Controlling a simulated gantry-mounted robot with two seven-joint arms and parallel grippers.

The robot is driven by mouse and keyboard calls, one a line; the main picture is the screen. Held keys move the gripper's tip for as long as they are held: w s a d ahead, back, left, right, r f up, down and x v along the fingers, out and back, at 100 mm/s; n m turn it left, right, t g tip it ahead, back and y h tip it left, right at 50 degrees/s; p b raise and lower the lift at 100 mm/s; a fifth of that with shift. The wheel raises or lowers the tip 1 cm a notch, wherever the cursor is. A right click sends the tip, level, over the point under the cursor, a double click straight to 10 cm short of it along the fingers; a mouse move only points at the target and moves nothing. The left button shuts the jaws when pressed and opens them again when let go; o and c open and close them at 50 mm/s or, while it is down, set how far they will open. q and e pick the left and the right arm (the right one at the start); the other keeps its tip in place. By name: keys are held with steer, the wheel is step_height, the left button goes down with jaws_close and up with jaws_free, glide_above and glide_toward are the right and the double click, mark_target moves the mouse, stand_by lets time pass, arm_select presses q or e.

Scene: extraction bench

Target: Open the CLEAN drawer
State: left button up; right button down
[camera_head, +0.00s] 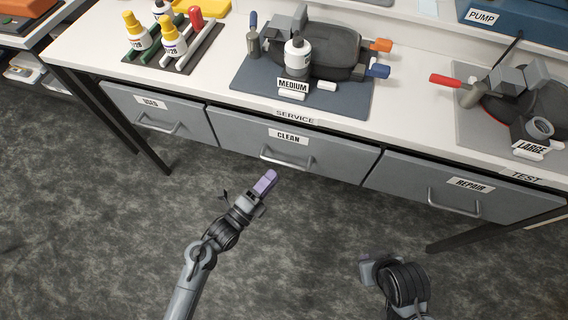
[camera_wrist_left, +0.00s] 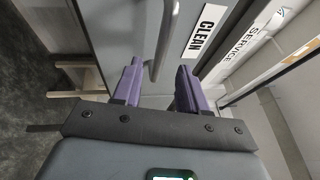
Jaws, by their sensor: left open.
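The CLEAN drawer (camera_head: 325,155) is the grey middle drawer under the bench. Its front looks flush with the neighbouring drawers. Its metal bar handle (camera_head: 287,162) sits below the CLEAN label. My left gripper (camera_head: 267,183) is open, with purple fingers, just in front of the handle and slightly left of it in the head view. In the left wrist view the handle (camera_wrist_left: 164,42) shows between the two fingers of the left gripper (camera_wrist_left: 158,82); contact cannot be told. My right gripper (camera_head: 370,271) is low in the head view, away from the drawers; its jaw opening is unclear.
A grey drawer with a handle (camera_head: 157,127) is at the left, and the REPAIR drawer (camera_head: 400,182) at the right. The bench top (camera_head: 410,110) carries a bottle rack, a blue mat with a MEDIUM device and a grey mat with a LARGE device. Floor before the drawers is clear.

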mark_target(283, 162)
arm_select(q)
steer(key=b+x, duration=0.1)
steer(key=x, duration=0.4)
steer(key=shift+w+d, duration=0.15)
steer(key=shift+w, duration=0.2)
steer(key=shift+w+d+r, duration=0.15)
steer(key=shift+d, duration=0.25)
arm_select(e)
steer(key=shift+s+d+f, duration=0.1)
steer(key=shift+d+f, duration=0.1)
steer(key=shift+f, duration=0.3)
steer(key=shift+d+f, duration=0.2)
steer(key=shift+f, duration=0.25)
arm_select(q)
steer(key=shift+a, duration=0.1)
arm_select(e)
steer(key=shift+a, duration=0.1)
arm_select(q)
steer(key=shift+c, duration=0.9)
jaws_close()
